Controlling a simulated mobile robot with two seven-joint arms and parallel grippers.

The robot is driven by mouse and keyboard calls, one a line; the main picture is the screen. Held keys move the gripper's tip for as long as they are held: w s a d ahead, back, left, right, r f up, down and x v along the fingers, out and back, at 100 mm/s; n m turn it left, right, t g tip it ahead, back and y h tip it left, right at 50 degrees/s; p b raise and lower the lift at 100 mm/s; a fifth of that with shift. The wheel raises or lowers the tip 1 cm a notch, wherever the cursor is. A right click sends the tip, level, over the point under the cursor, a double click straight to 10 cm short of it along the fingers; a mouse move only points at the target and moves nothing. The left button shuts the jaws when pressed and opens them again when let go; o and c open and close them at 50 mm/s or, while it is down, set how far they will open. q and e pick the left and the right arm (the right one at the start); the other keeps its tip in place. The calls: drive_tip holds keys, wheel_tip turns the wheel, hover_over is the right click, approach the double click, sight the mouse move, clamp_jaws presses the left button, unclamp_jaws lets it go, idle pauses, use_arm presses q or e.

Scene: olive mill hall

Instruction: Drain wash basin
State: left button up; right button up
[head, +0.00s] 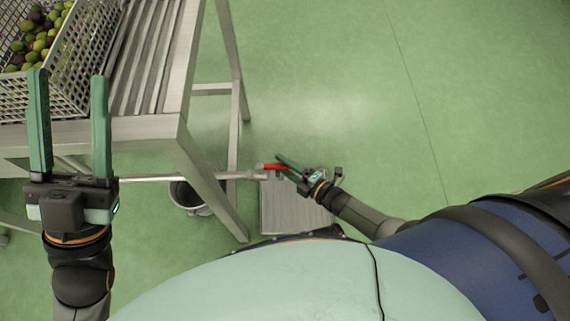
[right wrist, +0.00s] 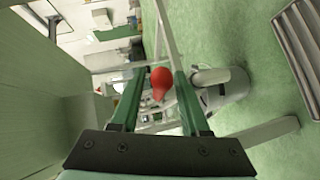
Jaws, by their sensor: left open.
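A drain pipe (head: 235,175) runs out from under the slatted metal stand and ends in a valve with a red lever handle (head: 272,166). My right gripper (head: 283,163) is at the valve, beside the lever. In the right wrist view, the red handle (right wrist: 160,80) shows end-on between the two green fingers, which stand apart with small gaps beside it. My left gripper (head: 69,90) is open and empty, over the near left side of the stand. A grey bucket (head: 187,198) stands on the floor under the pipe. I cannot make out a wash basin.
The slatted metal stand (head: 150,60) fills the upper left. A grey crate (head: 85,55) of olives sits on it. A low metal platform (head: 285,215) lies on the floor below my right gripper. The green floor to the right is clear.

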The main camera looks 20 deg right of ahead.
clamp_jaws()
drive_tip(key=shift+d, duration=0.1)
idle(1.1)
